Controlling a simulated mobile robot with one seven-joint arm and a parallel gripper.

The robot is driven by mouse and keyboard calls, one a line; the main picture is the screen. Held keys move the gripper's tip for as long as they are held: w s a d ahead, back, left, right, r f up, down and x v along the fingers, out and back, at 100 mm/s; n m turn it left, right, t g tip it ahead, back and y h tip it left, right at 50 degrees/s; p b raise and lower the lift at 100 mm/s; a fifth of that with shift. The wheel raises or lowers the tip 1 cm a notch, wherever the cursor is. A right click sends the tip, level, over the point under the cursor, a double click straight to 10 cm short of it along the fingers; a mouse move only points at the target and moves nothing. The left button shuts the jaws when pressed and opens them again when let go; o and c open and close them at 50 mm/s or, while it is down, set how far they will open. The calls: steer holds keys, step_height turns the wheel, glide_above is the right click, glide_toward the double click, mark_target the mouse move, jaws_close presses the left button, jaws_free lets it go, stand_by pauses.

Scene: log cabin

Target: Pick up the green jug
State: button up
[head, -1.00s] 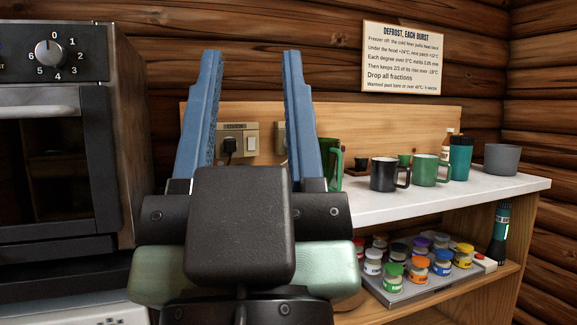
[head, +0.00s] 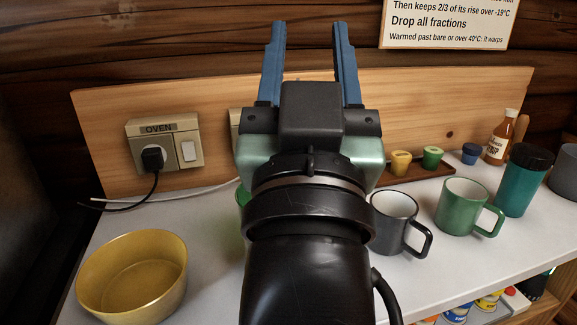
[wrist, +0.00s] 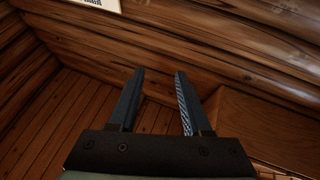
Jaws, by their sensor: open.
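A green thing, probably the green jug (head: 243,194), shows only as a sliver at the left edge of my arm in the head view. The rest of it is hidden behind my arm. My gripper (head: 309,50) is raised in front of the wooden backboard, its two blue fingers apart and pointing up. In the wrist view my gripper (wrist: 160,95) is open with nothing between the fingers, facing the log wall and plank surfaces. The jug does not show there.
On the white counter (head: 215,245) stand a yellow bowl (head: 133,283), a dark grey mug (head: 394,222), a green mug (head: 464,205), a teal tumbler (head: 524,180) and a syrup bottle (head: 499,140). A tray (head: 402,178) holds small cups. An oven socket (head: 165,145) has a plugged cord.

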steer(key=w+a+r+m+g+p, duration=0.1)
steer(key=w+r+g+p, duration=0.45)
steer(key=p, duration=0.95)
steer(key=w+r+g+p, duration=0.2)
steer(key=r+p, duration=0.6)
steer(key=p, duration=0.7)
steer(key=a+f+m+g+h+p, duration=0.1)
steer(key=a+f+m+g+p, duration=0.2)
steer(key=f, duration=0.5)
steer(key=a+f+m+g+p, duration=0.1)
steer(key=f+m+g+p, duration=0.15)
steer(key=f+g, duration=0.4)
steer(key=s+a+f+m+g+h+b, duration=0.1)
steer(key=s+f+m+g+h, duration=0.2)
steer(key=s+f+m+g, duration=0.6)
steer(key=shift+w+d+f+n+t+p, duration=0.3)
steer(key=shift+d+f+t+p, duration=0.35)
steer(key=shift+f, duration=2)
steer(key=shift+w+d+f+n+t+p, duration=0.1)
steer(key=shift+d+f+n+t+p, duration=0.45)
steer(key=shift+f, duration=2.05)
steer(key=shift+w+d+f+n+t+p, duration=0.2)
steer(key=shift+d+f+t+p, duration=0.6)
steer(key=shift+f, duration=1.85)
steer(key=shift+d, duration=0.15)
jaws_close()
